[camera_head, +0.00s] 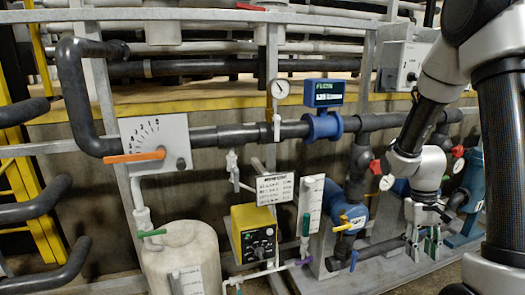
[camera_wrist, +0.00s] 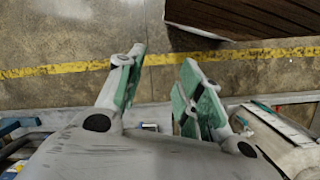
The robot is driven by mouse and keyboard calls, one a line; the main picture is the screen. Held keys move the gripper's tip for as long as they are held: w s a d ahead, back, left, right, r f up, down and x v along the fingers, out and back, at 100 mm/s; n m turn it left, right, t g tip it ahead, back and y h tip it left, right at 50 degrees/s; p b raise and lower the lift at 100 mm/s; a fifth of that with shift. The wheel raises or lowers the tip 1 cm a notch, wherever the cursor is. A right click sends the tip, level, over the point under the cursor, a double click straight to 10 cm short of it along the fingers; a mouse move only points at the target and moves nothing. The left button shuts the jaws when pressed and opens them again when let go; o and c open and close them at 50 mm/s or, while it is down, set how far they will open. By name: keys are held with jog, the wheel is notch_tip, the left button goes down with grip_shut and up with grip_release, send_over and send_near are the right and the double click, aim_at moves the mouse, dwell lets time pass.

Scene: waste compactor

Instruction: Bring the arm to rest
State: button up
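My arm (camera_head: 440,85) comes in from the right side of the head view and bends down at the wrist. My gripper (camera_head: 423,254) hangs with its green-padded fingers pointing down, in front of the pipework at the lower right. In the wrist view my gripper (camera_wrist: 162,62) has its two fingers spread apart with nothing between them. Concrete floor shows beyond the fingertips. I cannot tell how close the fingers are to the pipes behind them.
A panel with an orange lever (camera_head: 135,157), a blue flow meter (camera_head: 323,110), a yellow pump box (camera_head: 253,234) and a pale tank (camera_head: 184,258) stand left of my gripper. A blue-green cylinder (camera_head: 472,190) is close on its right.

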jog(key=s+a+r+t, duration=0.3)
jog(key=s+r, duration=0.3)
jog(key=r, duration=0.6)
jog(key=s+a+r+t, duration=0.3)
jog(key=s+r, duration=0.3)
jog(key=r, duration=0.5)
jog(key=shift+s+a+r+n+t+y, duration=0.3)
jog(key=shift+r+t+y, duration=0.1)
jog(key=shift+t, duration=0.3)
